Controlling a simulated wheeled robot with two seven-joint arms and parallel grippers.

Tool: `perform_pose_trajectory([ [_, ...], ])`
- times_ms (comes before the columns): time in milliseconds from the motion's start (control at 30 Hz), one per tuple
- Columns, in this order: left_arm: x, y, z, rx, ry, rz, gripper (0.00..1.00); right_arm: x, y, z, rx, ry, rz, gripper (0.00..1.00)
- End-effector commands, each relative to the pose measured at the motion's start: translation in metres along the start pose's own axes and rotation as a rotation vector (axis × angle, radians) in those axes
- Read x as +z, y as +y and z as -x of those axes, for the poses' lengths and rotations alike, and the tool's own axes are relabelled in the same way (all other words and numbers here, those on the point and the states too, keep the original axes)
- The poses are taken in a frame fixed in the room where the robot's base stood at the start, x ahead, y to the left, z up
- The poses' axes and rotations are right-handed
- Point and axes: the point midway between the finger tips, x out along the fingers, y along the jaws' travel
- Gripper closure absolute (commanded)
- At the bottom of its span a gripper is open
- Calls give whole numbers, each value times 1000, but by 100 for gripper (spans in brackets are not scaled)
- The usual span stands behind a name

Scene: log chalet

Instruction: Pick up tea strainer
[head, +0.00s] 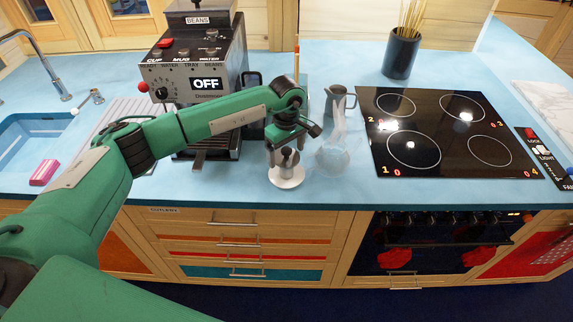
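A small pale round dish-like piece (287,180) stands on the blue counter near its front edge in the head view. A small grey metal part shows at its middle; this looks like the tea strainer (287,158), though it is too small to be sure. My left gripper (285,150) points down right over it, with its fingertips at the metal part. The gripper partly hides it, and I cannot tell whether the fingers touch or grip it. My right gripper is out of view.
A clear glass vessel (334,155) stands close to the right of my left gripper. A grey jug (338,105) is behind it. The coffee machine (200,70) stands at left, the black hob (440,130) at right. A utensil pot (400,55) is at the back.

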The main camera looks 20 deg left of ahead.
Motion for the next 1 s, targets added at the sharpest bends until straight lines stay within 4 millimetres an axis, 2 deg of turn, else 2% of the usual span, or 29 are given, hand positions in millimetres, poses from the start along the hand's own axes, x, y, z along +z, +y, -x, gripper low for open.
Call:
perform_pose_trajectory([
  [33,0,0,0,0,0,0,22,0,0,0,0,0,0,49],
  [233,0,0,0,0,0,0,62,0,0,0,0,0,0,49],
  [267,0,0,1,1,0,0,63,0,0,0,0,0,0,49],
  [533,0,0,2,1,0,0,63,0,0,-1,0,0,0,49],
  [667,0,1,10,4,0,-1,63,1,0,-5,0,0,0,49],
  [867,0,2,42,6,2,-1,63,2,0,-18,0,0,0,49],
  [1000,-1,1,81,8,3,-1,63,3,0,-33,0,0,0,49],
])
